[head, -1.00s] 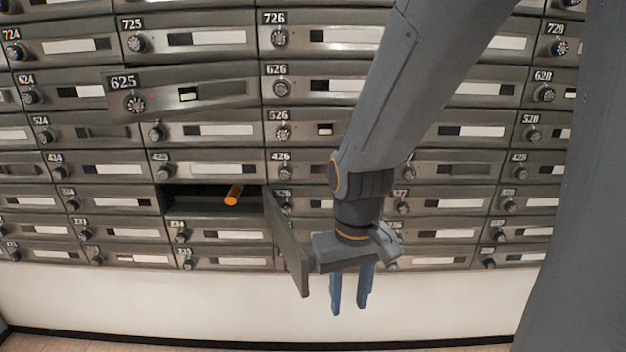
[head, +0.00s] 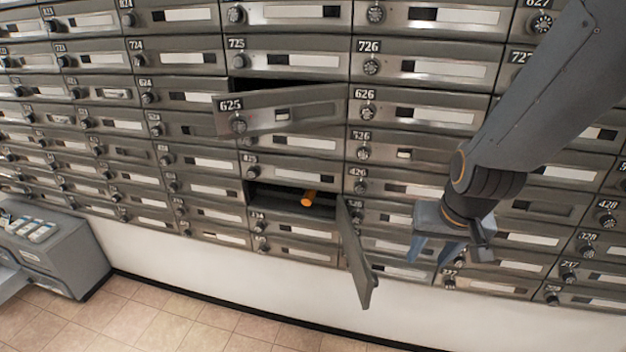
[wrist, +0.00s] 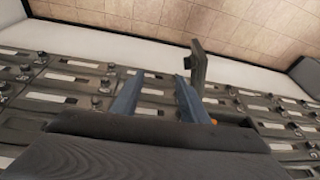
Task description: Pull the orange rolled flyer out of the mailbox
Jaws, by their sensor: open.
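The orange rolled flyer (head: 308,199) lies in an open mailbox compartment (head: 275,196), its round end near the opening. The compartment's door (head: 355,252) hangs open, swung out to the right. My gripper (head: 428,252) is open and empty, to the right of the open door and lower than the flyer in the head view. In the wrist view my gripper's two blue fingers (wrist: 158,92) stand apart with nothing between them. A small bit of the orange flyer (wrist: 214,122) shows beside the right finger there, mostly hidden. The door (wrist: 195,62) stands out behind the fingers.
Another mailbox door, numbered 625 (head: 280,113), is ajar above the flyer's compartment. Closed mailboxes fill the wall around. A grey machine or counter (head: 60,250) stands at the lower left. The tiled floor (head: 180,325) is clear.

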